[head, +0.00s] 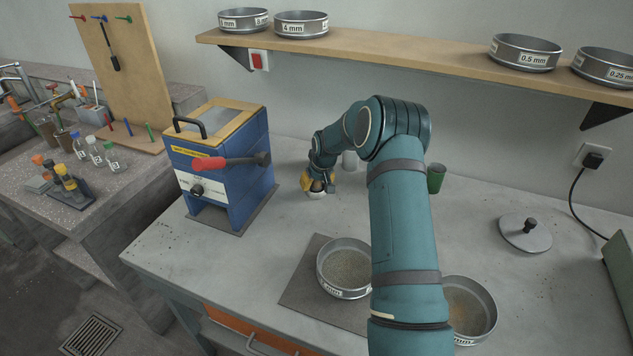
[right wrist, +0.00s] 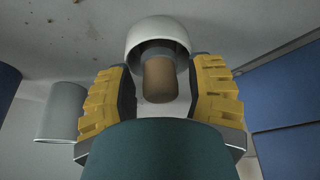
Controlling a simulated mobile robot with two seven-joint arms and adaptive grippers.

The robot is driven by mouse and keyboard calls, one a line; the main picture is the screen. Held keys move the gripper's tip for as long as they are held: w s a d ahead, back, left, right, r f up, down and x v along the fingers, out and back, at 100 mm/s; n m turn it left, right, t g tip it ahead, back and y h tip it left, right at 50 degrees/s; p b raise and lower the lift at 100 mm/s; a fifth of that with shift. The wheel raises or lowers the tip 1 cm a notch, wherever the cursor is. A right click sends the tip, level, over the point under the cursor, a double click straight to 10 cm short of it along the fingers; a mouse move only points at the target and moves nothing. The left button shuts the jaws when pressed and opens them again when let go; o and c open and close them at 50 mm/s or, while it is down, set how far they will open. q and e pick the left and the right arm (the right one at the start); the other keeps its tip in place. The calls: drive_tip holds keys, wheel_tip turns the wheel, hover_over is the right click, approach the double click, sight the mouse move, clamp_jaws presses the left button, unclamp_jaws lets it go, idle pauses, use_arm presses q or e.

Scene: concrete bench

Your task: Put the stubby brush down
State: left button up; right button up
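The stubby brush (right wrist: 159,82), with a short brown handle and a dark collar, shows in the right wrist view. Its collar end is inside a small white cup (right wrist: 158,32), which hides the bristles. The cup also shows on the bench in the head view (head: 316,195), just right of the blue machine. My right gripper (head: 319,185) is at the cup. In the right wrist view its yellow fingers (right wrist: 162,95) stand on both sides of the handle, with a visible gap on each side. My left gripper is out of view.
A blue machine (head: 228,170) with a red-handled lever stands left of the gripper. A pale cylinder (head: 349,160) and a green cup (head: 435,178) stand near. Two sieves, one on a dark mat (head: 308,287), lie in front. A lid (head: 525,233) lies right. A shelf (head: 410,55) hangs above.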

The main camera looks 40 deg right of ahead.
drive_tip(key=shift+r, duration=0.15)
drive_tip(key=shift+r, duration=0.35)
drive_tip(key=p+v, duration=0.2)
drive_tip(key=v, duration=0.9)
drive_tip(key=shift+s+r, duration=0.15)
drive_tip(key=shift+s, duration=0.05)
drive_tip(key=shift+a, duration=0.15)
